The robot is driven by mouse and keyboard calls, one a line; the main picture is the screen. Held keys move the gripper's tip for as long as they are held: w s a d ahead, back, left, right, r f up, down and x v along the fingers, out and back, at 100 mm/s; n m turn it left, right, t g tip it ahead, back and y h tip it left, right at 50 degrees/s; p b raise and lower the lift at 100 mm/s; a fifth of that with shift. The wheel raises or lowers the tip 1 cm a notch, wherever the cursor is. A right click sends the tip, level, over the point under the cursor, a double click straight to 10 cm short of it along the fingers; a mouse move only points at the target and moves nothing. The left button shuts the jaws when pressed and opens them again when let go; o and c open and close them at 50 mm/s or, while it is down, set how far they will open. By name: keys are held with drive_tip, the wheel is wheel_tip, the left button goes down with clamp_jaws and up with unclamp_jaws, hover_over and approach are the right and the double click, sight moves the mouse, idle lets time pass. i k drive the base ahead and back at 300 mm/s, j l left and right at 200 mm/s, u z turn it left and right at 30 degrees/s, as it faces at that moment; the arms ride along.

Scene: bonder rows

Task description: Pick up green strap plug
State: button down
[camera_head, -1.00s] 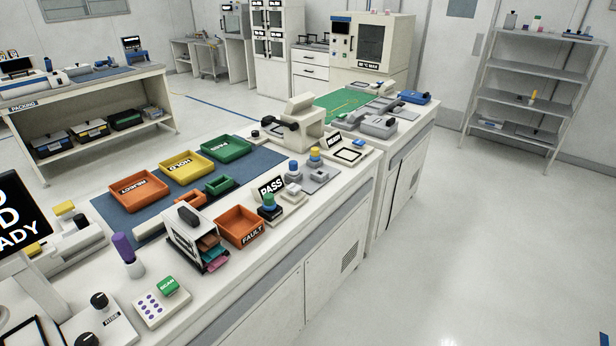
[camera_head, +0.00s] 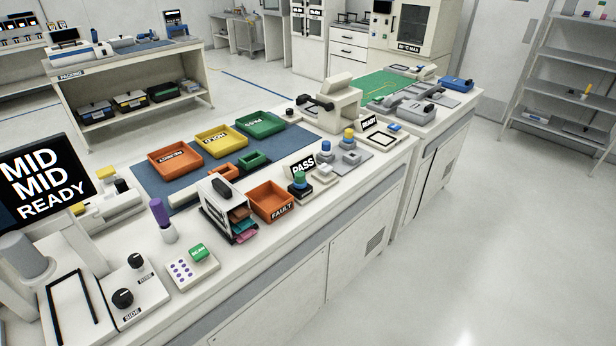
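My gripper is not in view.
The orange FAULT tray (camera_head: 270,201) and a white sorter box (camera_head: 224,210) stand left of the plug. Behind are REJECT (camera_head: 175,160), HOLD (camera_head: 221,142) and PASS trays (camera_head: 260,124) on a blue mat. Floor (camera_head: 450,260) is clear in front.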

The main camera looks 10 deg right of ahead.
sight(299, 182)
drive_tip(key=i+l+z, duration=0.15)
drive_tip(key=i, duration=0.25)
drive_tip(key=i+l+z, duration=0.15)
drive_tip(key=i+l, duration=0.15)
drive_tip(key=i, duration=0.15)
drive_tip(key=i+l+z, duration=0.15)
drive_tip(key=i, duration=0.25)
